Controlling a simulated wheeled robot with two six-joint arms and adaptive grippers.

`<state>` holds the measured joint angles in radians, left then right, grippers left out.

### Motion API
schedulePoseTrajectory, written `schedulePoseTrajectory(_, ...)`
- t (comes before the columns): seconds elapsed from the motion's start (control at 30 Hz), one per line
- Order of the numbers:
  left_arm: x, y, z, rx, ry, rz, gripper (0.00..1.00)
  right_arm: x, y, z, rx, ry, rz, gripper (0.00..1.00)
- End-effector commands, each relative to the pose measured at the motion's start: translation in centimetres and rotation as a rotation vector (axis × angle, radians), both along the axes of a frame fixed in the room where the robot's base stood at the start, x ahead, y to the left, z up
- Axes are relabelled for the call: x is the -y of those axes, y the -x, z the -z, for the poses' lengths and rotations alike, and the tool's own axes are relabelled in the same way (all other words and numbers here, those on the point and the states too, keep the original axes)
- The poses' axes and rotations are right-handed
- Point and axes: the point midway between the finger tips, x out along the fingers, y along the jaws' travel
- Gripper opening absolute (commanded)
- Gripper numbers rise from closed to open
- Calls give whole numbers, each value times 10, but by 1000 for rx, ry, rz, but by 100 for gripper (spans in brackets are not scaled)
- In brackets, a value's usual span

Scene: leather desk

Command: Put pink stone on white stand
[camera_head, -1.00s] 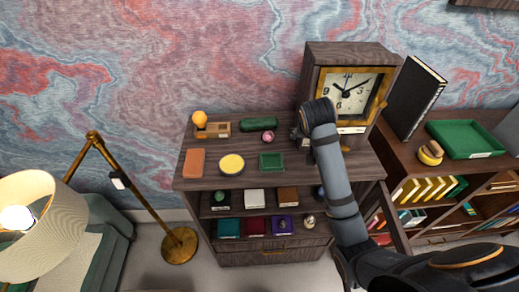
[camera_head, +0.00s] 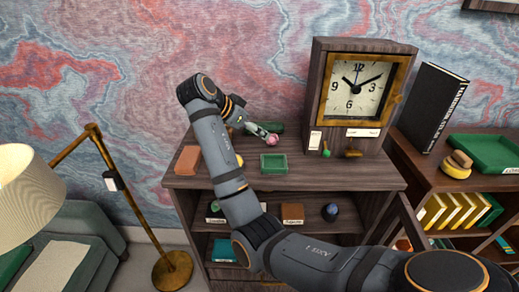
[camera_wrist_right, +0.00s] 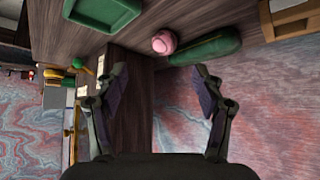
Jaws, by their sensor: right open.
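The pink stone (camera_head: 271,140) lies on top of the dark wooden cabinet, beside a long green case (camera_head: 265,127). In the right wrist view the pink stone (camera_wrist_right: 164,42) is beyond the fingertips, next to the green case (camera_wrist_right: 205,48). My right gripper (camera_head: 262,129) is open and empty, just by the stone in the head view; its two fingers (camera_wrist_right: 163,85) are spread apart. The white stand cannot be made out clearly now; my right arm covers part of the cabinet's middle shelf. My left gripper is not in view.
A green tray (camera_head: 273,163) and an orange-brown block (camera_head: 188,160) lie on the cabinet top. A large clock (camera_head: 356,92) stands at its right, with a small green ball (camera_head: 326,153) in front. A brown piece (camera_head: 292,213) and dark ball (camera_head: 330,211) are on the shelf below.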

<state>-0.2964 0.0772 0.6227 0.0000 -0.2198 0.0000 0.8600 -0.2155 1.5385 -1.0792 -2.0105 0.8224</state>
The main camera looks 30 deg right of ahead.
Motion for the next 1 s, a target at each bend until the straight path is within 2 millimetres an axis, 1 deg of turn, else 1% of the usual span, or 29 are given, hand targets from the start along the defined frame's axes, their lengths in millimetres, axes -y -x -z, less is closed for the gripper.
schedulePoseTrajectory(0.03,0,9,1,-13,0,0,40,0,0,-1,1,2,4,69)
schedulePoseTrajectory(0.07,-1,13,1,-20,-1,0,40,1,0,0,0,2,4,69)
schedulePoseTrajectory(0.13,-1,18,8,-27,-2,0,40,5,-1,7,0,3,5,69)
schedulePoseTrajectory(0.3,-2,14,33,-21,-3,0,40,26,-6,31,-1,4,4,69)
schedulePoseTrajectory(0.4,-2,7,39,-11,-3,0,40,34,-8,37,0,3,2,69)
schedulePoseTrajectory(0.53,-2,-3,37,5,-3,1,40,37,-9,36,0,1,1,69)
schedulePoseTrajectory(0.63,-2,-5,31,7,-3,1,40,41,-11,38,-3,3,1,69)
schedulePoseTrajectory(0.77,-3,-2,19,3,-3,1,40,56,-19,52,-6,3,2,69)
schedulePoseTrajectory(0.9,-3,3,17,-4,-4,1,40,69,-22,68,-3,2,1,69)
schedulePoseTrajectory(1.0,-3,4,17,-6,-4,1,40,71,-24,73,-1,1,0,69)
